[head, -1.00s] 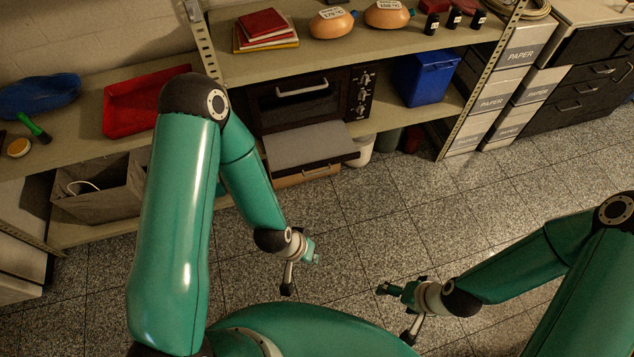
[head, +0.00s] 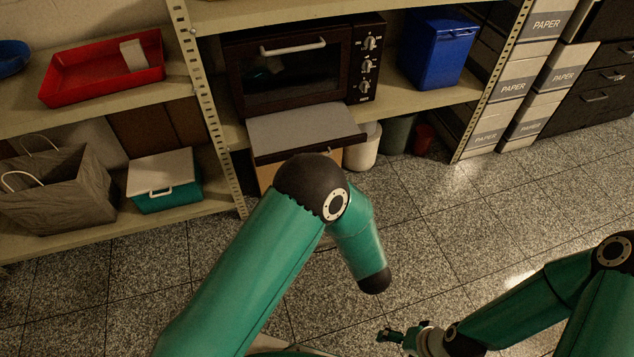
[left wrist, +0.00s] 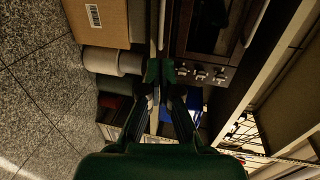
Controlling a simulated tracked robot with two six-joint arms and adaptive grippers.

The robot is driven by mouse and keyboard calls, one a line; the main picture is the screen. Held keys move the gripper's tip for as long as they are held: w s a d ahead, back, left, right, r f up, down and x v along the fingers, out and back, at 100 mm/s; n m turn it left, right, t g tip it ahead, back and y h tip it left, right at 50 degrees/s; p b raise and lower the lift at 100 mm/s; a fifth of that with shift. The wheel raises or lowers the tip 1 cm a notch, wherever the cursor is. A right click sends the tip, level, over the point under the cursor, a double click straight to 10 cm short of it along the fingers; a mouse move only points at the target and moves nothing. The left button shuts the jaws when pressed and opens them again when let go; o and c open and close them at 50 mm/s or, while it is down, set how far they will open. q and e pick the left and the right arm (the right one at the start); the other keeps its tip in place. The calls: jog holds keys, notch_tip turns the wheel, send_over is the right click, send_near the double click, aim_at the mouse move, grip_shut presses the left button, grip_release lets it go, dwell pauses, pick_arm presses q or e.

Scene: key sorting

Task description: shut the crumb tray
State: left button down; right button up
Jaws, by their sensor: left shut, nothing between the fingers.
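The crumb tray (head: 300,133) is a flat grey sheet with a dark front edge. It sticks out from below the dark toaster oven (head: 290,72) on the shelf. In the left wrist view the tray looks like a thin strip (left wrist: 153,25) seen nearly edge-on, beside the oven's knobs (left wrist: 200,73). My left gripper (left wrist: 160,72) is shut and empty, its tips near the end of that strip; I cannot tell if they touch it. In the head view my left arm hides this gripper. My right gripper (head: 388,335) is low, away from the shelf; its jaw state is unclear.
A cardboard box (left wrist: 97,22) is under the tray, with a white bin (head: 363,147) beside it. A blue bin (head: 438,50) stands right of the oven. A shelf post (head: 205,100) rises left of it. The floor in front is clear.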

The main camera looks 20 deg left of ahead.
pick_arm(q)
jog(key=b+x, duration=0.5)
jog(key=x, duration=0.8)
jog(key=shift+w+a, duration=0.25)
jog(key=shift+w, duration=0.1)
pick_arm(e)
notch_tip(320, 180, down, 5)
jog(key=shift+f, duration=0.1)
